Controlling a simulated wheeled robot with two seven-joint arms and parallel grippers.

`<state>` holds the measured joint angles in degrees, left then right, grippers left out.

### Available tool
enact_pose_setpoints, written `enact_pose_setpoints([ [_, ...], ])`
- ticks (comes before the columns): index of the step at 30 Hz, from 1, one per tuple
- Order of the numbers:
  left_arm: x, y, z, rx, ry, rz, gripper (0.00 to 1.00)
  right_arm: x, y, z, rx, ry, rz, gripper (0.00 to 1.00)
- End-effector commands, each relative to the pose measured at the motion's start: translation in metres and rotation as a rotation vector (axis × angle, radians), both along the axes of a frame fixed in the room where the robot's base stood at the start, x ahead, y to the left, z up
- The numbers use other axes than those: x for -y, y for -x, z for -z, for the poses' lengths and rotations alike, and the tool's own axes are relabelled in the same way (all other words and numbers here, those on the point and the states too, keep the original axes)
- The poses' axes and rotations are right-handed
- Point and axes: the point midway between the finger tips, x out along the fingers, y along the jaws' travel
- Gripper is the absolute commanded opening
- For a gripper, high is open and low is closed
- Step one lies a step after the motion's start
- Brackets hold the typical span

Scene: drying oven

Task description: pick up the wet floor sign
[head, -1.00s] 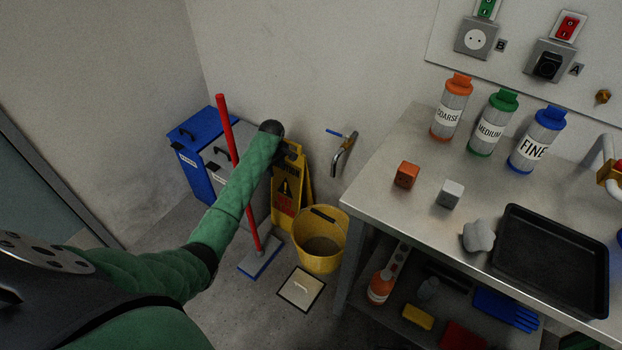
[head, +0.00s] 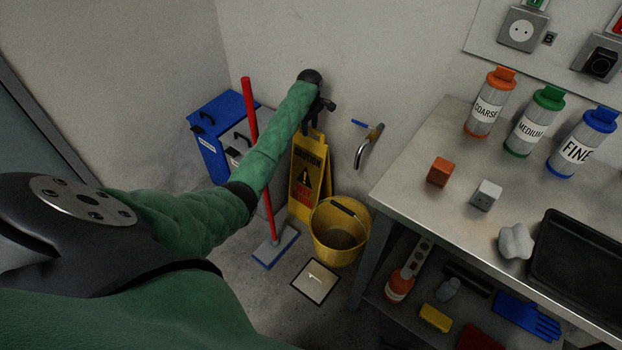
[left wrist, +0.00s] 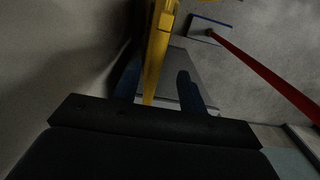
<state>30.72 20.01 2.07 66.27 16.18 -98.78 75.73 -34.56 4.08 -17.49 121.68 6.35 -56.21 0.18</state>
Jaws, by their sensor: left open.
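The yellow wet floor sign (head: 303,172) stands folded upright on the floor by the back wall, with a black warning triangle and red lettering on its face. My left gripper (head: 318,110) is open at the top of the sign, by its upper edge. In the left wrist view the yellow sign (left wrist: 158,50) runs between the two open dark fingers (left wrist: 157,82). I cannot tell whether either finger touches it. My forearm covers part of the area left of the sign. My right gripper is not in view.
A yellow bucket (head: 340,230) stands right of the sign. A red-handled mop (head: 250,110) leans at its left, near blue and grey bins (head: 215,130). A wall tap (head: 368,145) and the metal table (head: 420,195) are to the right.

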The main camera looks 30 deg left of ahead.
Motion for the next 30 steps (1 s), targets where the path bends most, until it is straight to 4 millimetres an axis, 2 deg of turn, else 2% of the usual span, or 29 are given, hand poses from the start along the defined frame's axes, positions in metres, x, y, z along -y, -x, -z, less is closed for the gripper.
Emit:
enact_pose_setpoints([
  [8,-0.001,-0.003,0.026,-0.001,0.000,0.001,0.42,0.000,0.000,0.000,-0.001,0.000,0.000,0.36],
  [16,-0.002,-0.008,0.060,-0.001,0.001,0.001,0.42,0.000,0.000,0.000,-0.001,0.000,0.000,0.36],
  [26,-0.002,-0.008,0.066,0.001,0.000,0.001,0.42,0.000,0.001,0.000,-0.001,0.000,0.000,0.36],
  [30,-0.002,-0.008,0.066,0.001,0.000,0.001,0.16,0.000,0.001,0.000,-0.001,0.000,0.000,0.36],
])
